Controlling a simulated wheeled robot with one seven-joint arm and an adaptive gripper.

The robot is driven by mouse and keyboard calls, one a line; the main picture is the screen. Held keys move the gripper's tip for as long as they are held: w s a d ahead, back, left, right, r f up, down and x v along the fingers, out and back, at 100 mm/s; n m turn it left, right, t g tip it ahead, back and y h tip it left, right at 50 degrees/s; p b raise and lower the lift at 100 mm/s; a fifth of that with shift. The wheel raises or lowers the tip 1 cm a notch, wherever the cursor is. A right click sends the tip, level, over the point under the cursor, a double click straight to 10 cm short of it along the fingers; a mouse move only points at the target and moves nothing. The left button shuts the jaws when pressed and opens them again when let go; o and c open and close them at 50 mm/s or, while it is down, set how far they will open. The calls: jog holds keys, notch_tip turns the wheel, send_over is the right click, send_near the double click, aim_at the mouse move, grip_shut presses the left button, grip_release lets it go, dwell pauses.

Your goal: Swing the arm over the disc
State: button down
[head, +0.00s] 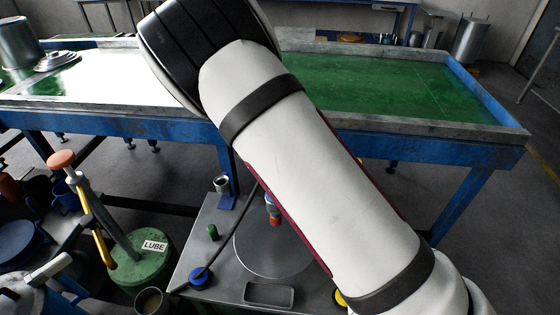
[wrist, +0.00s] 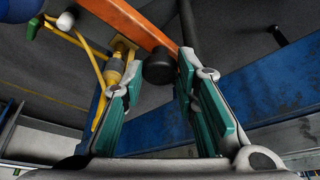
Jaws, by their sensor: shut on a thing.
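A flat grey disc (head: 258,250) lies on a metal bench in the head view, partly hidden behind my arm. In the wrist view an orange bar (wrist: 128,18) runs slanting across the top, with a black knob (wrist: 159,68) at its lower end. My gripper (wrist: 160,62) has its teal-padded fingers on either side of the knob and is shut on it. In the head view my gripper is hidden by my own arm. I cannot tell how the bar stands relative to the disc.
A green LUBE can (head: 143,262) stands left of the bench. A small green peg (head: 212,232), a metal cup (head: 221,184) and a shallow dark tray (head: 268,294) are around the disc. A long blue-framed table (head: 440,160) stands behind. Blue beams (wrist: 260,90) cross the wrist view.

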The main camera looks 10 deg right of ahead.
jog(key=shift+a, duration=0.15)
jog(key=c, duration=1.3)
grip_release()
jog(key=shift+r, duration=0.1)
jog(key=v, duration=1.1)
jog(key=shift+a+r, duration=0.15)
jog(key=shift+r, duration=0.2)
jog(key=shift+s, duration=0.1)
